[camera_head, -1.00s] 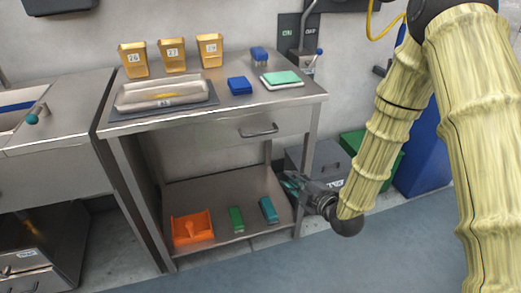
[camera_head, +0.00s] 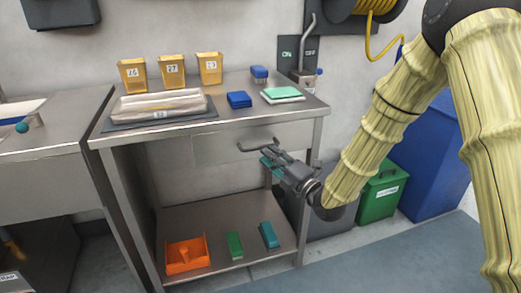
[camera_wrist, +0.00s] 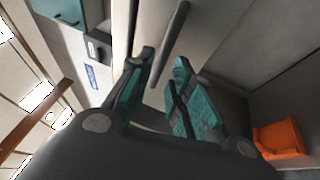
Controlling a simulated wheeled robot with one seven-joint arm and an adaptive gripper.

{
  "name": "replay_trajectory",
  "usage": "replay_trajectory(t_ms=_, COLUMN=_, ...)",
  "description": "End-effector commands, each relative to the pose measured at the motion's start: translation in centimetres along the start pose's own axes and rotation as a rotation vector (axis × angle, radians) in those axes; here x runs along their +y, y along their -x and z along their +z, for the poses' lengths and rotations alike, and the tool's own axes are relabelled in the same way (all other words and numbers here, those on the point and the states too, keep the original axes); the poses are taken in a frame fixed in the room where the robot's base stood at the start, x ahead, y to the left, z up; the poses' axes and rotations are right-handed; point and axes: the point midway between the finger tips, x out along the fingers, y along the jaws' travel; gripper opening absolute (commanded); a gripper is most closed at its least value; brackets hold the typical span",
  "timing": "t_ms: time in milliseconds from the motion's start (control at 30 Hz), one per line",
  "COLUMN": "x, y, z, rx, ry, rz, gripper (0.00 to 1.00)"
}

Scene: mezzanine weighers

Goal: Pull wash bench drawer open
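The wash bench (camera_head: 140,150) is a steel table with a drawer (camera_head: 222,148) under its top. The drawer front looks flush with the bench, so it appears closed. Its dark bar handle (camera_head: 258,145) is partly hidden by my gripper (camera_head: 268,157), which is just in front of and below it. In the wrist view, the handle (camera_wrist: 172,40) reaches toward the gap between the teal-padded fingers of my gripper (camera_wrist: 163,82). The fingers are apart. I cannot tell whether either finger touches the bar.
Green (camera_head: 381,190) and blue (camera_head: 428,165) bins stand right.

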Motion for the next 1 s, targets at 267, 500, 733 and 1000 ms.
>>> replay_trajectory(t_ms=267, x=-0.1, y=-3.9, z=0.0, rx=0.000, ry=0.000, rz=0.001, gripper=0.21)
replay_trajectory(t_ms=500, x=-0.1, y=-5.1, z=0.0, rx=0.000, ry=-0.001, rz=-0.001, gripper=0.21)
replay_trajectory(t_ms=733, x=-0.1, y=-5.2, z=0.0, rx=0.000, ry=-0.001, rz=-0.001, gripper=0.21)
replay_trajectory(t_ms=1000, x=-0.1, y=-5.2, z=0.0, rx=0.000, ry=-0.001, rz=-0.001, gripper=0.00)
